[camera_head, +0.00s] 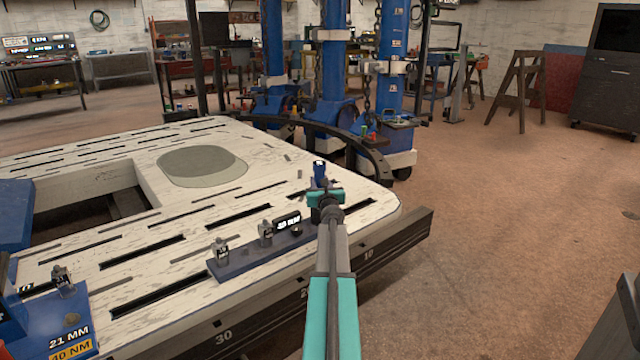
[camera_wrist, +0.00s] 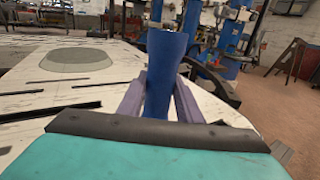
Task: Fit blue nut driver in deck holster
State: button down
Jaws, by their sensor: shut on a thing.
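The blue nut driver (camera_head: 320,170) stands roughly upright in my gripper (camera_head: 323,192), over the right part of the white slotted deck (camera_head: 130,250). In the wrist view the blue handle (camera_wrist: 165,70) sits between the two greyish-purple fingers of my gripper (camera_wrist: 158,105), shut on it. I cannot make out for sure which fitting is the deck holster.
A blue rail (camera_head: 240,262) with grey socket-like pieces, a dark round spot and a label lies left of my arm. A blue block marked 21 MM, 40 NM (camera_head: 72,335) is at lower left. Blue columns (camera_head: 335,70) stand behind the deck. Open floor (camera_head: 500,200) lies right.

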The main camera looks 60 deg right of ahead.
jog(key=shift+f+b, duration=1.15)
jog(key=shift+b, duration=0.05)
dwell(0.5)
jog(key=c, duration=1.3)
grip_release()
jog(key=shift+o, duration=0.6)
jog(key=shift+f, duration=0.1)
jog(key=shift+s+a, duration=0.15)
jog(key=p+v, duration=0.1)
jog(key=v, duration=1.2)
jog(key=shift+a+p, duration=0.15)
jog(key=shift+p, duration=0.2)
jog(key=shift+s, duration=0.2)
